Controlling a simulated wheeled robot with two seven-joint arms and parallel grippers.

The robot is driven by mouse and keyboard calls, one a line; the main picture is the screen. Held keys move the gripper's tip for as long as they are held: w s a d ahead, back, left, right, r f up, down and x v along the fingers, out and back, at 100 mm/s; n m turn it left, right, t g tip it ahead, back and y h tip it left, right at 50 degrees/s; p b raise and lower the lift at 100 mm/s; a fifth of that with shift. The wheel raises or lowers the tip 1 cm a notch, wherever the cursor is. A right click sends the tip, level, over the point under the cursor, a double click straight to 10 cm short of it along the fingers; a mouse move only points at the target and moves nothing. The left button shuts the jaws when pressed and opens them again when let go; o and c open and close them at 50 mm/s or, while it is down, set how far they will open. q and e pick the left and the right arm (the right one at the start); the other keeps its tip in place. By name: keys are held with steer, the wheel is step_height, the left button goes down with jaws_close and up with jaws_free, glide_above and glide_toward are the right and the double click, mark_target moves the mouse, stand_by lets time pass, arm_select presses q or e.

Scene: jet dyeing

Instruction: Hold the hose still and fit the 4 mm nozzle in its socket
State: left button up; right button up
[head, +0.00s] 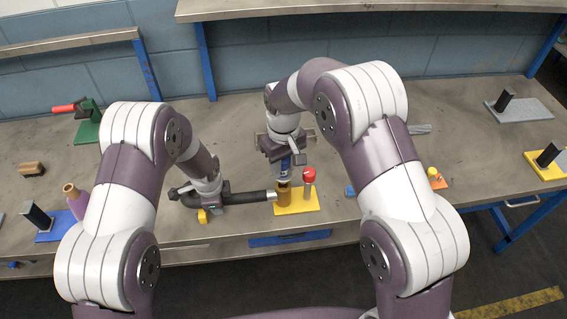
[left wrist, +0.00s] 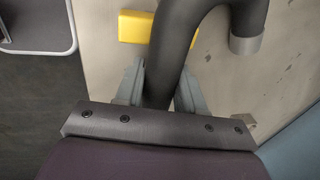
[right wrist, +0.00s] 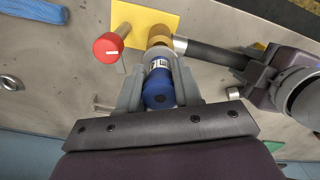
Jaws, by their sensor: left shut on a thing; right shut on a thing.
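The black hose (head: 245,198) lies across the bench, and its metal end meets the brass socket (head: 284,194) on a yellow plate (head: 309,203). My left gripper (head: 209,204) is shut around the hose, which also runs between its fingers in the left wrist view (left wrist: 178,65). My right gripper (head: 284,173) is shut on the blue nozzle (right wrist: 159,88), which has a white label. The nozzle is in line with the socket, directly over it. I cannot tell whether its lower end is inside the socket or just above. The nozzle's size marking is not readable.
A red-topped post (head: 309,180) stands on the yellow plate close to the right of the socket. A yellow block (left wrist: 145,28) sits beside the hose. A blue tray (head: 290,238) is at the bench's front edge. Bench space behind the hose is clear.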

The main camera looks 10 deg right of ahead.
mark_target(283, 175)
steer(key=shift+f, duration=2.05)
steer(key=o, duration=1.1)
steer(key=shift+o, duration=0.2)
step_height(283, 175, up, 7)
steer(key=shift+r, duration=0.2)
steer(key=shift+c, duration=0.3)
